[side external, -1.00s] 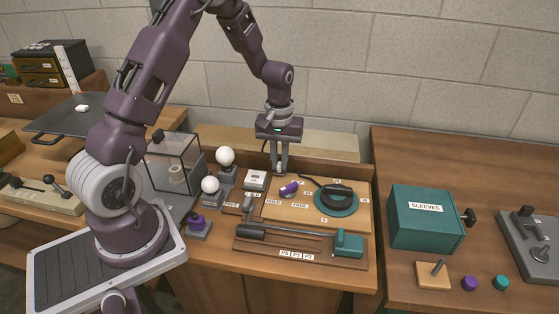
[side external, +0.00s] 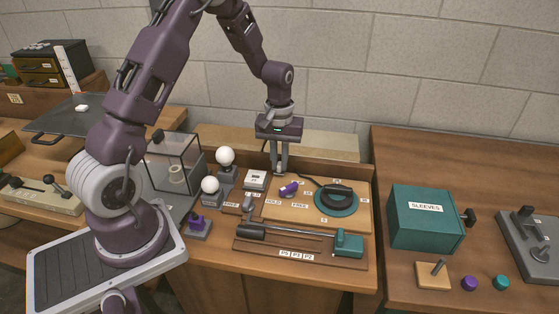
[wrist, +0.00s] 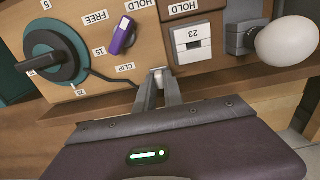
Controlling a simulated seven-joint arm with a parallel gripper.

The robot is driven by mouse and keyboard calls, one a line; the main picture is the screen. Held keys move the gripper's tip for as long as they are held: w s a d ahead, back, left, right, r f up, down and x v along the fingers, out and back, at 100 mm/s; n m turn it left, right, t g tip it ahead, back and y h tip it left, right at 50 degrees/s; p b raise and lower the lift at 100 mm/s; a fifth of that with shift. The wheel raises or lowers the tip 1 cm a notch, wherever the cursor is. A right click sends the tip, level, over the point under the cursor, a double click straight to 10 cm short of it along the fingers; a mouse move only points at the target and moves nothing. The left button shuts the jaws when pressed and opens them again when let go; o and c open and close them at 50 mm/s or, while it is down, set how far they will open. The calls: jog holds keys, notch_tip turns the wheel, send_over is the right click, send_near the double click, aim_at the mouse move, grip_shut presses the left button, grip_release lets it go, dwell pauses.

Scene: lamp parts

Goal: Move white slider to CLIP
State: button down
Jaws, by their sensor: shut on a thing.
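My gripper (side external: 279,173) points down at the back edge of the wooden board. In the wrist view its fingers (wrist: 158,84) are shut on a small pale piece, which I take to be the white slider (wrist: 157,70). Only a little of it shows between the fingertips. The CLIP label (wrist: 126,67) is on the board just left of the fingertips in the wrist view. The slider's track cannot be made out, and in the side view the fingers hide the slider.
A purple switch with a white end (wrist: 122,36) sits on the board (wrist: 75,100) close by. A teal dial with a black handle (wrist: 57,58), a white box marked 23 (wrist: 192,42) and a white bulb (wrist: 287,42) stand around. A teal SLEEVES box (side external: 425,218) is at right.

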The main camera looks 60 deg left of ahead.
aim_at(300, 177)
dwell(0.4)
jog(key=w+d, duration=0.4)
jog(key=shift+d+r, duration=0.1)
jog(key=c, duration=1.4)
grip_release()
jog(key=shift+c, duration=0.2)
notch_tip(300, 177, up, 7)
